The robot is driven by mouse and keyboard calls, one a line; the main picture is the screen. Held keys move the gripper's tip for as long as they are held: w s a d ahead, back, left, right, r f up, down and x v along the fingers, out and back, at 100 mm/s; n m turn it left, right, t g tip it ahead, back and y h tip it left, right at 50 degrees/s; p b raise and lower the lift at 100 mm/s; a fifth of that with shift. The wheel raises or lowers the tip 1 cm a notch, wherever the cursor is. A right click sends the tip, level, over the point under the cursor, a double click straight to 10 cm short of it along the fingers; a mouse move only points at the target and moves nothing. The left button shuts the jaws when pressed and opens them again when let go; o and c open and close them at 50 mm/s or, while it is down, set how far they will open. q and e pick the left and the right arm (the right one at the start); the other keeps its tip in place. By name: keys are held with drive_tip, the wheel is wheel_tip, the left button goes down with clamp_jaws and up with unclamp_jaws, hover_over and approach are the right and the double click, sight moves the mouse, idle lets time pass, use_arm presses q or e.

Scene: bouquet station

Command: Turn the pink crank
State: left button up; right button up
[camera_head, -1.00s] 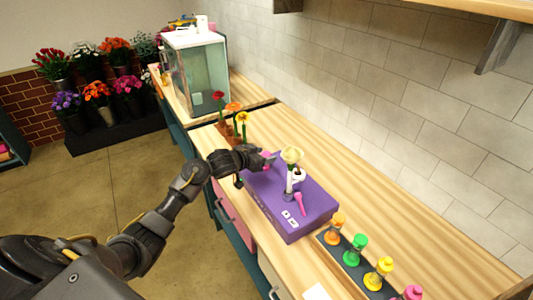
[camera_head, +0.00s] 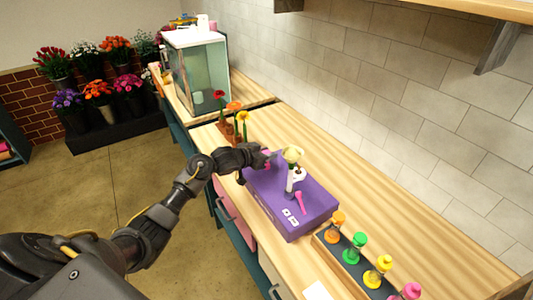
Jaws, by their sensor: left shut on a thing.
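A purple box (camera_head: 300,222) stands on the wooden counter, with a white holder (camera_head: 296,176) and a pale yellow flower (camera_head: 292,154) upright on top. A pink lever-like piece (camera_head: 300,202) sits on the front part of the top. My left gripper (camera_head: 267,160) is at the far left end of the box, shut on a small pink part (camera_head: 267,166), which looks like the pink crank. The fingers hide most of this part, so its angle cannot be told. My right gripper is not in view.
Red, orange and yellow flowers (camera_head: 236,122) stand in a brown holder just behind my left gripper. A dark rack (camera_head: 352,262) with orange, green, yellow and pink-topped items lies to the front right. A glass-fronted cabinet (camera_head: 203,75) stands farther back. The counter right of the box is clear.

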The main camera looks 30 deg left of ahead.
use_arm(q)
drive_tip(key=shift+a+r+m+g+h, duration=0.15)
drive_tip(key=shift+m+g+h, duration=0.15)
drive_tip(key=shift+m+h, duration=0.2)
drive_tip(key=shift+m+g+h, duration=0.3)
drive_tip(key=shift+m+h, duration=0.2)
drive_tip(key=shift+w+f+m+h+b, duration=0.1)
drive_tip(key=shift+f+m+h+b, duration=0.2)
drive_tip(key=shift+m+h+b, duration=0.25)
drive_tip(key=shift+r+m+g+h, duration=0.1)
drive_tip(key=shift+m+g+h, duration=0.25)
drive_tip(key=shift+g+h, duration=0.15)
drive_tip(key=o, duration=1)
drive_tip(key=shift+c, duration=0.2)
